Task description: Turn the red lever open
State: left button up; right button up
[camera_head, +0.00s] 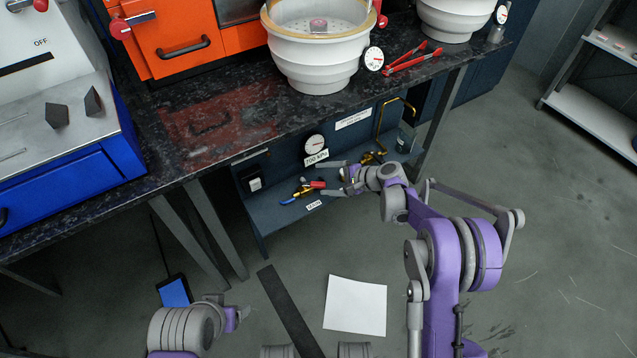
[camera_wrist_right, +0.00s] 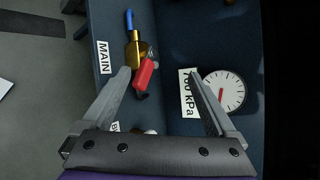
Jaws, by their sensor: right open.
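The red lever (camera_head: 317,184) sits on a brass valve on a dark blue panel under the bench. In the right wrist view the red lever (camera_wrist_right: 146,73) slants down from the brass body (camera_wrist_right: 137,50), close to the left finger. A blue lever (camera_wrist_right: 130,20) is at the valve's other end, by a MAIN label (camera_wrist_right: 104,57). My right gripper (camera_head: 322,180) is open, its fingers reaching toward the panel on either side of the red lever. In the wrist view the right gripper (camera_wrist_right: 160,76) is empty. Contact with the lever cannot be told.
A pressure gauge (camera_wrist_right: 224,91) with a 700 kPa label (camera_wrist_right: 188,92) is close to the right finger. A second brass valve (camera_head: 371,158) and a bent yellow pipe (camera_head: 398,103) are on the panel. The bench top (camera_head: 300,125) overhangs above. Open floor lies in front.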

aim_at(317, 186)
jog(key=s+a+r+n+t+h+p, duration=0.35)
jog(key=a+n+t+h, duration=0.2)
jog(key=n+t, duration=0.45)
jog(key=f+h, duration=0.1)
jog(key=s+f+t+h, duration=0.1)
jog(key=f+h+p, duration=0.1)
jog(key=f+h, duration=0.1)
jog(key=shift+s+n+t, duration=0.3)
jog(key=shift+s+n, duration=0.1)
jog(key=s+d+f+h, duration=0.2)
jog(key=s+f+h, duration=0.1)
jog(key=s+f, duration=0.1)
jog(key=shift+m+t, duration=0.3)
jog(key=w, duration=0.7)
jog(key=w+d+p, duration=0.1)
jog(key=w, duration=0.2)
jog(key=shift+w+r, duration=0.15)
jog(key=shift+w, duration=0.2)
